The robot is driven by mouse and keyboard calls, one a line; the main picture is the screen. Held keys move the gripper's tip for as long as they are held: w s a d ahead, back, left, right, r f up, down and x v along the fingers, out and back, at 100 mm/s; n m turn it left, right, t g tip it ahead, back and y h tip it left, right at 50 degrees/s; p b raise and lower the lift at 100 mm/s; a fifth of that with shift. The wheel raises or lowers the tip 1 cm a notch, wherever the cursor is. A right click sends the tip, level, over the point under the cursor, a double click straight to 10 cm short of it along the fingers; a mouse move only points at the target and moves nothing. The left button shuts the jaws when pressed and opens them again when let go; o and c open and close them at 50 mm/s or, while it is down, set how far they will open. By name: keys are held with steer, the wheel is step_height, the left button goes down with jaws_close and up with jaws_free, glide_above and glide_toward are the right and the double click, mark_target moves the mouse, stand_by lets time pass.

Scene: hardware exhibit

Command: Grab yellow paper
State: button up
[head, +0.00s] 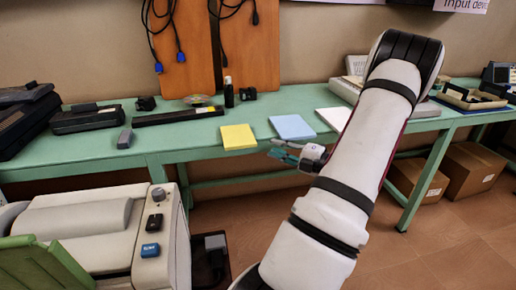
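The yellow paper (238,137) is a flat square stack lying on the front part of the green table (180,143) in the head view. A light blue paper stack (292,127) lies just to its right, and a white stack (334,118) lies farther right. My gripper (278,150) is at the table's front edge, below the blue stack and right of the yellow paper, apart from it. Its teal fingers point left and show a gap between them, with nothing seen in it. My arm hides part of the table on the right.
A small dark bottle (229,93) and a black bar-shaped device (178,116) stand behind the yellow paper. A grey small block (125,138) lies left. A large beige machine (110,235) stands in front at lower left. Cardboard boxes (470,170) sit under the table.

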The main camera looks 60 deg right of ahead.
steer(key=shift+w+d, duration=0.15)
steer(key=shift+w, duration=1.45)
steer(key=shift+w+d, duration=0.15)
steer(key=shift+w, duration=1.4)
jaws_close()
step_height(320, 180, up, 3)
steer(key=p, duration=0.3)
steer(key=shift+f, duration=0.2)
